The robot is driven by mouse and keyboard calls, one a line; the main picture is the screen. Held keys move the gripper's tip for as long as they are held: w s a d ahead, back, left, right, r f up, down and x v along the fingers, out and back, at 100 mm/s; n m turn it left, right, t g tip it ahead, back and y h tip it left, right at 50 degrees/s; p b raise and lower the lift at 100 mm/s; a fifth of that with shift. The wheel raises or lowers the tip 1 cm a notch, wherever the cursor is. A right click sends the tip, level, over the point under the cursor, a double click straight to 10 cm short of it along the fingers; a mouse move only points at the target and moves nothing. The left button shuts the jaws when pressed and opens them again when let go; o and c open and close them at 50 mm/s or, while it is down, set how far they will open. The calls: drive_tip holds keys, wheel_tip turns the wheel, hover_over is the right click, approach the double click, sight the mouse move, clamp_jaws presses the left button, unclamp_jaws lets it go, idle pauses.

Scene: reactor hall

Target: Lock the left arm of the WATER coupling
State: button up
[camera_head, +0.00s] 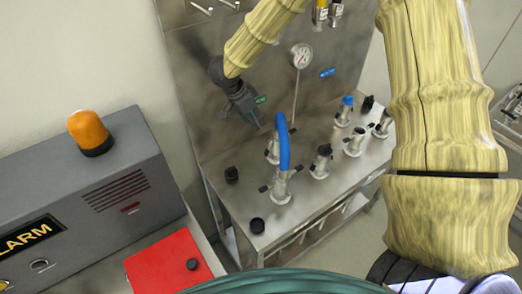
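My gripper (258,119) is dark grey and points down and right in front of the steel back panel, at the upper left of the bench. Its fingers are small here, and I cannot tell whether they are open or shut. Several metal couplings with dark side arms stand on the bench. A blue hose (283,143) arches to a front coupling (281,190) with a dark arm at its left. Another coupling (272,156) stands behind it, partly hidden by the hose. The gripper is above and left of these. No WATER lettering is readable, so I cannot tell which coupling is WATER.
The steel bench (300,208) also bears black caps (257,225) and a capped coupling (320,162). A pressure gauge (301,56) stands at the panel. A grey alarm box (100,200) with an orange lamp (89,132) and a red box (168,264) are left.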

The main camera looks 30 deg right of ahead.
drive_tip(key=b, duration=0.8)
approach(265, 154)
drive_tip(key=p+x, duration=0.2)
drive_tip(key=x, duration=0.5)
drive_tip(key=shift+f, duration=0.1)
clamp_jaws()
